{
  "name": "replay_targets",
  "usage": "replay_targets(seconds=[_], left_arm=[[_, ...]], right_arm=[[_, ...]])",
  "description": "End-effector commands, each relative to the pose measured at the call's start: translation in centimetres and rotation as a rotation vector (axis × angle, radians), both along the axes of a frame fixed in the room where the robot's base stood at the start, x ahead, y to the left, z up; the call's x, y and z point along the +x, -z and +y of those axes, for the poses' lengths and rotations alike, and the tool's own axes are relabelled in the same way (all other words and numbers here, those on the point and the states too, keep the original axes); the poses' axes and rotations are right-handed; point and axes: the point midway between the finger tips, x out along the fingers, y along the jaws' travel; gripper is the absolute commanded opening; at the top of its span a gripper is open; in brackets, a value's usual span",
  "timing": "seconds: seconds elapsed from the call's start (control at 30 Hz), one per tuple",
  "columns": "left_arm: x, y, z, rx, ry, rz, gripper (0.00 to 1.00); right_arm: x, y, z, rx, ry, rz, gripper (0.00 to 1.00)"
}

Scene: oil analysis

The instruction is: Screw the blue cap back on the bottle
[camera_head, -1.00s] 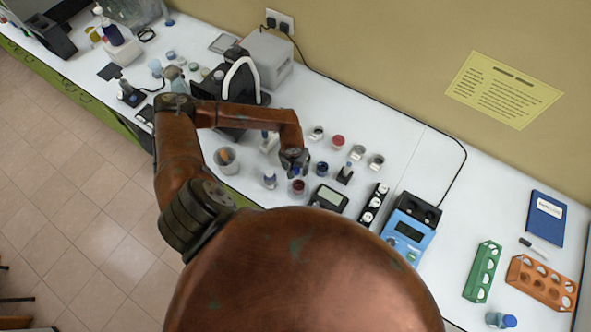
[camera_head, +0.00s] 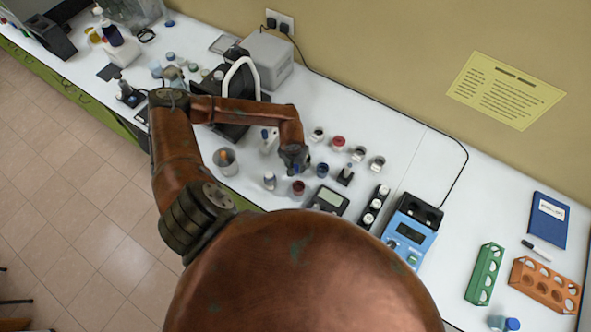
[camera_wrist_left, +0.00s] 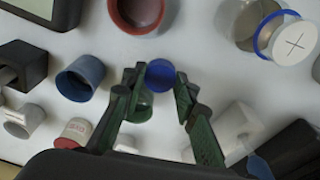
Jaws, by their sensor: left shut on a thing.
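My left gripper (camera_head: 296,168) points down over the middle of the bench, just behind a dark red cup (camera_head: 298,188). In the left wrist view its fingers (camera_wrist_left: 160,82) are shut on a round blue cap (camera_wrist_left: 160,74). A greenish, glassy round shape (camera_wrist_left: 140,106) shows below the cap; I cannot tell whether they touch. Beside the cup stands a small pale bottle (camera_head: 270,181). In the wrist view, a clear container (camera_wrist_left: 246,24) and a white disc with a cross and blue rim (camera_wrist_left: 292,43) are at upper right. My right gripper is not in view.
A blue cup (camera_wrist_left: 80,78) stands close beside the fingers. A black display device (camera_head: 329,199), a blue meter (camera_head: 408,236) and a beaker (camera_head: 226,161) are nearby.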

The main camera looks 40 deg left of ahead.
Motion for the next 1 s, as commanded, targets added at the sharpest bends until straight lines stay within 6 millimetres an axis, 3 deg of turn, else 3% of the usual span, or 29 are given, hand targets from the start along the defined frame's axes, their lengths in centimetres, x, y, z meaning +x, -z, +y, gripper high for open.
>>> replay_targets(seconds=[0.03,0.33,0.63,1.0], left_arm=[[0.1,-0.8,0.1,0.002,0.002,-0.005,0.18],[-4.5,-6.8,-3.0,0.001,0.006,-0.003,0.18],[-9.8,-9.4,-6.7,-0.001,0.005,-0.001,0.18],[-11.7,-10.6,-7.8,0.000,-0.001,0.000,0.18]], right_arm=[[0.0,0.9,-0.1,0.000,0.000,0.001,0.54],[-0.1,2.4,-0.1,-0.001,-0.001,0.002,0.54],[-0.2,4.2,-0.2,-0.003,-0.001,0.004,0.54],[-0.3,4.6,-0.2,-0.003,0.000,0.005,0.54]])
